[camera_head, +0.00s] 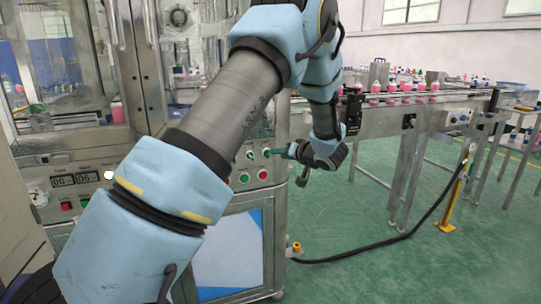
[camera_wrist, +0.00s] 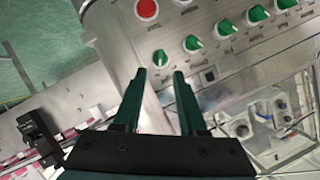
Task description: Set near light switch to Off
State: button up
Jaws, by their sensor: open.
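A row of green rotary switches runs along the metal control panel. I cannot read their labels, so I cannot tell which is the near light switch. In the wrist view the end green switch (camera_wrist: 160,57) lies just beyond and between the fingertips of my gripper (camera_wrist: 159,72). The gripper is open with nothing between its fingers, and contact with the switch cannot be made out. The neighbouring green switch (camera_wrist: 193,43) is to its right. In the head view my gripper (camera_head: 274,152) points left at the panel's right end, by a green switch (camera_head: 250,155).
A red button (camera_wrist: 147,9) sits above the switches in the wrist view. More red and green buttons (camera_head: 245,177) are below them in the head view. A conveyor (camera_head: 420,113) with pink bottles stands at right. A black hose (camera_head: 385,242) crosses the green floor.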

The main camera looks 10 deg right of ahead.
aim_at(268, 154)
jog(key=x, duration=0.6)
jog(key=shift+w+a, duration=0.1)
grip_shut()
dwell(0.5)
